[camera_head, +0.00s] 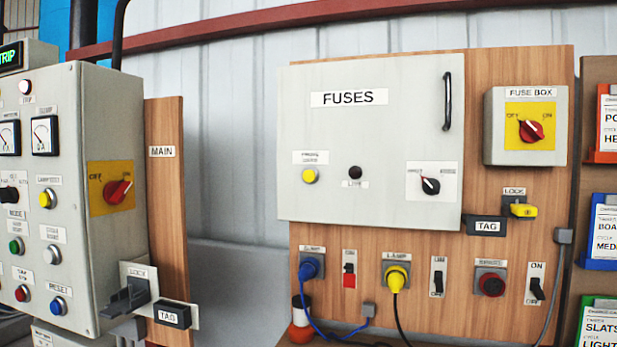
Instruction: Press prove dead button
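A round yellow button (310,175) sits on the left part of the light grey fuse panel door (370,215). A small label above it appears to read "PROVE DEAD". Right of it is a small dark round lamp (355,172), with a label below that is hard to read. Further right is a black selector knob (430,186) on a white plate. Neither of my grippers shows in this view.
The grey control cabinet (80,110) with a red rotary switch (117,191) stands at left. The fuse box (493,130) and yellow lock (523,210) are at right. Plugs, including a yellow one (397,278), and switches line the board's bottom. Card holders (605,225) stand far right.

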